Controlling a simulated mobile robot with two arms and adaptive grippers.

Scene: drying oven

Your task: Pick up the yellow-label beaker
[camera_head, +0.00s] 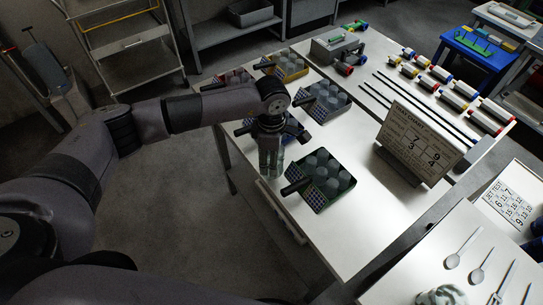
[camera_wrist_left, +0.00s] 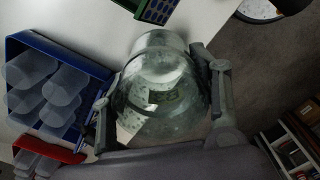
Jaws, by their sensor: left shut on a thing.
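A clear glass beaker (camera_head: 268,163) is held between the fingers of my left gripper (camera_head: 270,146) at the table's near left edge. In the left wrist view the beaker (camera_wrist_left: 160,95) fills the space between the two fingers of the gripper (camera_wrist_left: 165,80), which are closed on its sides. I see no yellow label on it in either view. Whether its base touches the table cannot be told. My right gripper is not in view.
A green-edged rack of cups (camera_head: 345,188) stands close to the right of the beaker. A blue rack (camera_head: 345,102), a yellow rack (camera_head: 296,75) and a red rack (camera_head: 212,86) stand behind. The table middle (camera_head: 365,220) is clear.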

